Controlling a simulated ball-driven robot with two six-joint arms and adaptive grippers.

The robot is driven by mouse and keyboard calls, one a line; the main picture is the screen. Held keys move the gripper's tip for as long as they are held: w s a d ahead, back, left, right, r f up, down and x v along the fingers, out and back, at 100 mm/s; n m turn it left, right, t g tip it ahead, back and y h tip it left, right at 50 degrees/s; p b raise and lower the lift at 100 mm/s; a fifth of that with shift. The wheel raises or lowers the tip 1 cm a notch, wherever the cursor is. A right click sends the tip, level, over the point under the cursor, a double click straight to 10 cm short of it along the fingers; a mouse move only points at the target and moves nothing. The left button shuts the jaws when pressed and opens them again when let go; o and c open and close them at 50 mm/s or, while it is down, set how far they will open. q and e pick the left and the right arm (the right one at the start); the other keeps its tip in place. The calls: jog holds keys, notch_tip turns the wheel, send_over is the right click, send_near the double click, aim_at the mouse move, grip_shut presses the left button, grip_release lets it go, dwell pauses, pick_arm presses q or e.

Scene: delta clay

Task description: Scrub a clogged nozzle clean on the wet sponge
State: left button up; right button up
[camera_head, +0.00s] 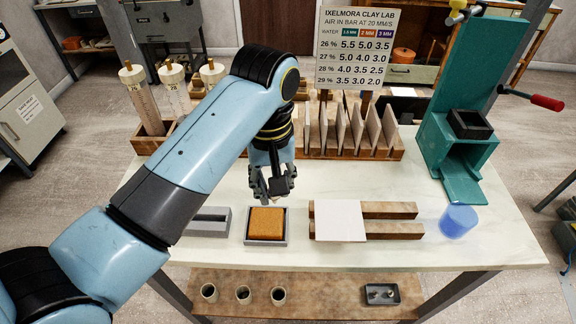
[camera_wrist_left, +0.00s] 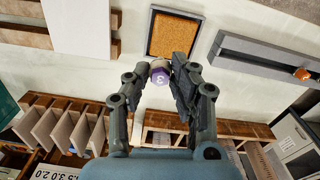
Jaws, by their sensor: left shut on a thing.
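My left gripper (camera_head: 272,184) is shut on a small nozzle and holds it above the table, just behind the sponge tray. In the left wrist view the nozzle (camera_wrist_left: 160,75) is purple with a pale end and a white "3", pinched between the fingertips (camera_wrist_left: 163,66). The brown-orange sponge (camera_head: 267,223) lies in a grey tray (camera_head: 250,242) and also shows in the wrist view (camera_wrist_left: 174,36). Nozzle and sponge look apart. My fingers mostly hide the nozzle in the head view. My right gripper is out of view.
A grey slotted holder (camera_head: 208,215) stands left of the sponge, with an orange piece (camera_wrist_left: 303,73) at one end. Right are a white slab (camera_head: 338,221) on wooden rails and a blue cup (camera_head: 459,221). Behind stand a rack of tiles (camera_head: 390,130), a sign (camera_head: 357,45) and a green press (camera_head: 458,100).

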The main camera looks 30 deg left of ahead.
aim_at(275, 201)
pick_arm(q)
jog(key=shift+s+f, duration=0.15)
jog(key=shift+f, duration=0.35)
notch_tip(275, 201, down, 4)
jog(key=shift+r, duration=0.2)
jog(key=shift+f, duration=1)
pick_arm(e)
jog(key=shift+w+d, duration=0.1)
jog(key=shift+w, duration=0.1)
pick_arm(q)
jog(key=shift+a, duration=0.45)
jog(key=shift+s+a+f, duration=0.1)
jog(key=shift+s+a, duration=0.3)
jog(key=shift+a, duration=0.35)
jog(key=shift+s+a+f, duration=0.1)
jog(key=shift+s+a, duration=0.25)
jog(key=shift+a, duration=0.35)
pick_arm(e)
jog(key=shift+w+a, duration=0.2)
